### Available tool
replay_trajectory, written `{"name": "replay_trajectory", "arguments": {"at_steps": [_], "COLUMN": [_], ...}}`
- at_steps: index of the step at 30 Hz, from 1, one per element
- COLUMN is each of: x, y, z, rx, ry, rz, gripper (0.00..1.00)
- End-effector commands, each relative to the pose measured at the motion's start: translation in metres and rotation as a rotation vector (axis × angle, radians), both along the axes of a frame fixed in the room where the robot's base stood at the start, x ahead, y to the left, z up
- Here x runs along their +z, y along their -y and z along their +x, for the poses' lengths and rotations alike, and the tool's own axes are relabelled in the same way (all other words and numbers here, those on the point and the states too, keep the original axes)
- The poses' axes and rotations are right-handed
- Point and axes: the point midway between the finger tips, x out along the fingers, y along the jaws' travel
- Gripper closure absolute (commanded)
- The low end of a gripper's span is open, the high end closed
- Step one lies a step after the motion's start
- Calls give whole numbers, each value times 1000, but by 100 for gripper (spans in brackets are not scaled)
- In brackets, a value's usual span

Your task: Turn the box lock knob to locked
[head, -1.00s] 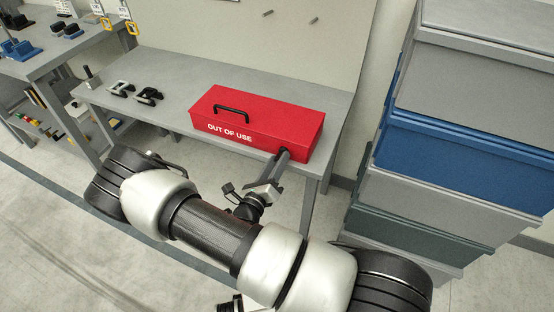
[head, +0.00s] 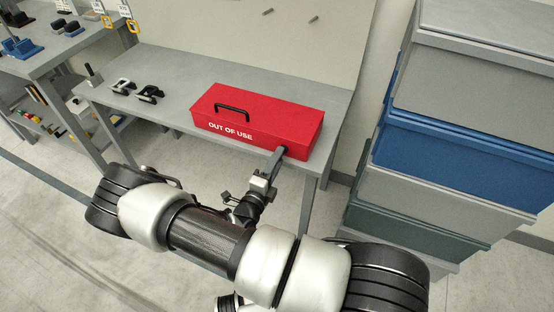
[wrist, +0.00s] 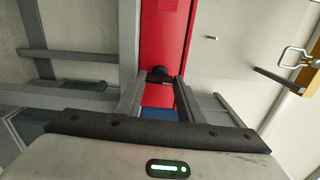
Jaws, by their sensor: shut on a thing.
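The red box (head: 257,120), marked OUT OF USE and with a black handle on its lid, sits closed on the grey bench. The dark, round lock knob (wrist: 160,74) is on the box's front face in the wrist view. My gripper (head: 280,153) reaches the lower right of that face. In the wrist view, the fingers of my gripper (wrist: 160,83) close around the knob from both sides. The fingers hide the knob in the head view, and I cannot read its lock position.
Two black-and-grey clamp-like parts (head: 149,94) lie on the bench (head: 180,73) left of the box. A stack of grey, blue and green crates (head: 440,140) stands close on the right. Open floor lies in front of the bench.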

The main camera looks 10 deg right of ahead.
Motion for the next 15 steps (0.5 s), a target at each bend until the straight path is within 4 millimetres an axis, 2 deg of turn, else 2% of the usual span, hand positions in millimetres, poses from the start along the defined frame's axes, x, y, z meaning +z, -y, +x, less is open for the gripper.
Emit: {"name": "replay_trajectory", "arguments": {"at_steps": [15], "x": [-1], "y": [0], "z": [-1], "rx": [0], "ry": [-38], "rz": [-49], "gripper": [88]}}
